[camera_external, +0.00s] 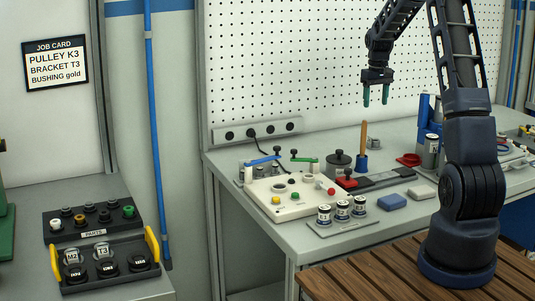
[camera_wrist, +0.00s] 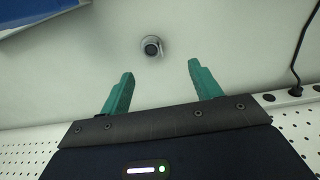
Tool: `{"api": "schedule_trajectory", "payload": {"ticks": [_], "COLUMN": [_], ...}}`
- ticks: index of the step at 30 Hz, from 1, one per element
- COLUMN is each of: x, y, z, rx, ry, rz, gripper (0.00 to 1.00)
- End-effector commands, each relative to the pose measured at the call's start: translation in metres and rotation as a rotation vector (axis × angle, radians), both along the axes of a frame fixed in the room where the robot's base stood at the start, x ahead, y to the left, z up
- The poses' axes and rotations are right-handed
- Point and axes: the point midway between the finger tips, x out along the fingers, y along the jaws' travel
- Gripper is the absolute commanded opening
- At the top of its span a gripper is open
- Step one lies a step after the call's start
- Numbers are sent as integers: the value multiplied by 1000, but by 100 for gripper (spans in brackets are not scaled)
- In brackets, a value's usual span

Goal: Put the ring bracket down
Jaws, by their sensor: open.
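My gripper (camera_external: 376,97) is high above the rear of the grey bench, its two green fingers pointing down. The fingers are apart with nothing between them; they also show in the wrist view (camera_wrist: 160,88). A small grey ring-shaped part (camera_wrist: 152,46), which looks like the ring bracket, rests on the bench top beyond the fingertips in the wrist view. In the external view a small grey part (camera_external: 346,143) at the back of the bench, below my gripper, appears to be the same one. Its fine shape is too small to tell.
A white fixture box (camera_external: 290,208) and labelled cans (camera_external: 342,208) are nearer the front. The pegboard (camera_external: 300,60) rises behind.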

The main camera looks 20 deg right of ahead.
Motion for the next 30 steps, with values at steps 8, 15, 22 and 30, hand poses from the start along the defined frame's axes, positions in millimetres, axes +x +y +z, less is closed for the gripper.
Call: {"api": "schedule_trajectory", "payload": {"ticks": [8,15,22,30], "x": [-57,-115,-178,-255], "y": [56,99,135,171], "z": [78,129,163,185], "rx": [-20,-30,-34,-30], "ry": [-63,-117,-169,-231], "rz": [4,5,5,4], "gripper": [63,63,63,63]}}
